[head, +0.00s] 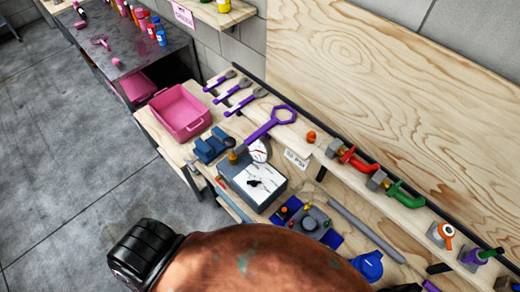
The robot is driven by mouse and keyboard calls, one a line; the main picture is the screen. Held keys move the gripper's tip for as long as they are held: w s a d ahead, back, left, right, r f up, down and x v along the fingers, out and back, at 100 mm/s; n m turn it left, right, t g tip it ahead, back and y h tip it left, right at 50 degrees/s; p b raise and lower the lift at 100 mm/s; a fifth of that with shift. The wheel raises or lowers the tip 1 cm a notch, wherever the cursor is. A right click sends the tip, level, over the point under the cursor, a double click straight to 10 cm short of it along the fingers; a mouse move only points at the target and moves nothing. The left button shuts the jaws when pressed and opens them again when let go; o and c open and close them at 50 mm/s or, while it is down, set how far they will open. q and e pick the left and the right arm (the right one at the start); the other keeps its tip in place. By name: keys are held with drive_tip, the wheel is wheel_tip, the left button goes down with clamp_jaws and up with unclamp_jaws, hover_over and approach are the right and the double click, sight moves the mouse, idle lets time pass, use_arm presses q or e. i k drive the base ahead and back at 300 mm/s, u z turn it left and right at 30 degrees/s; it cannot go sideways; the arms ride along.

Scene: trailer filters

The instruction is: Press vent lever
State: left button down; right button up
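No part is clearly marked as the vent lever, so I cannot tell which it is. A grey box with a white marbled top (245,190) stands on the workbench and has a small black knob or lever (254,182) on it. A round white gauge (260,150) stands behind it, and a brass fitting (233,157) is at its back left corner. On the shelf to the right are a red-handled valve (355,160) and a green-handled valve (406,196). Neither gripper shows in the head view.
A large rusty brown rounded shape (250,265) with a black cylindrical end (145,250) blocks the bottom. A pink bin (180,111), a blue vise-like block (211,146) and a blue tray (305,220) sit on the bench. Purple wrenches (268,125) lie behind. Left floor is clear.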

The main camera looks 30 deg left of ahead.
sight(221, 184)
drive_tip(key=z, duration=0.2)
drive_tip(key=k, duration=1.05)
drive_tip(key=u, duration=1.15)
drive_tip(key=i, duration=0.5)
